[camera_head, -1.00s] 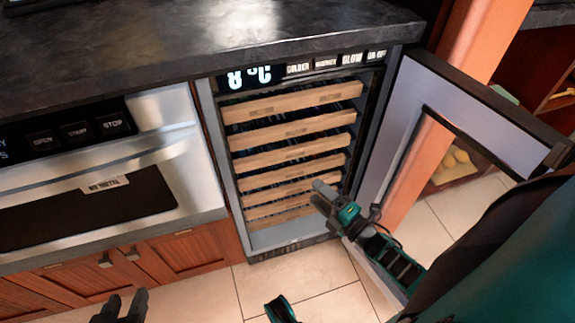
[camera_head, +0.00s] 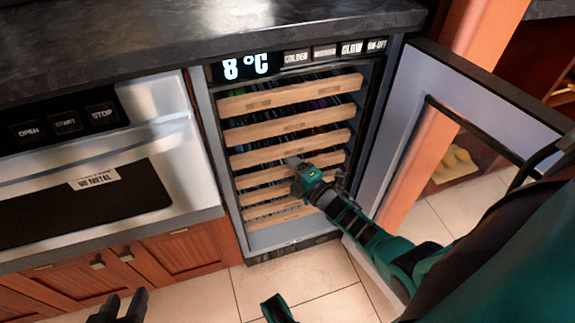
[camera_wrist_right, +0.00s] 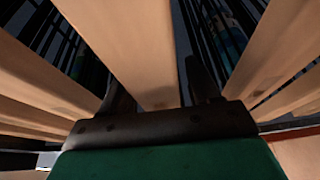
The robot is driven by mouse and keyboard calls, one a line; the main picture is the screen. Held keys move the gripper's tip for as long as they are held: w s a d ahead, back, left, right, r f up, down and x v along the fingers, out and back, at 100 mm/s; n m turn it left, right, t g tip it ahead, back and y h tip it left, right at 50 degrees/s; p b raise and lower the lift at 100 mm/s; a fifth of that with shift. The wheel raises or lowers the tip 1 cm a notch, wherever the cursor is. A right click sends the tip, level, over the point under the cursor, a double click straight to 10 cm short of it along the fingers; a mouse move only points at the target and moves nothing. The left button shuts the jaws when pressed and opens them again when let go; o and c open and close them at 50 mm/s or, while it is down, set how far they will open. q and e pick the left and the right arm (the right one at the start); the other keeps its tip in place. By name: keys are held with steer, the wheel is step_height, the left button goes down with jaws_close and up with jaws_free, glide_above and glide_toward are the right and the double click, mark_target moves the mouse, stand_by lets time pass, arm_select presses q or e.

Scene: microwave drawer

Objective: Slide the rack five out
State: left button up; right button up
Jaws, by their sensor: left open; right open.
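The open cooler holds several wooden-fronted racks, stacked one above another. The fifth front from the top (camera_head: 262,194) is partly covered by my right arm; no rack number is readable. The racks look pushed in. My right gripper (camera_head: 291,162) is open at the rack fronts, near the third and fourth from the top. In the right wrist view, a wooden rack front (camera_wrist_right: 140,45) runs between the two dark fingers of this gripper (camera_wrist_right: 160,92); I cannot tell if they touch it. My left gripper (camera_head: 121,306) is open and empty, low at the left, away from the cooler.
The cooler door (camera_head: 395,150) stands open at the right, beside my right arm. A dark countertop (camera_head: 150,35) lies above. A steel microwave drawer (camera_head: 160,130) is left of the cooler. Tiled floor (camera_head: 270,285) in front is clear.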

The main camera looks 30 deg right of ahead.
jaws_close()
arm_select(q)
steer(key=shift+a+f, duration=0.1)
steer(key=shift+f, duration=0.15)
arm_select(e)
steer(key=shift+s, duration=0.1)
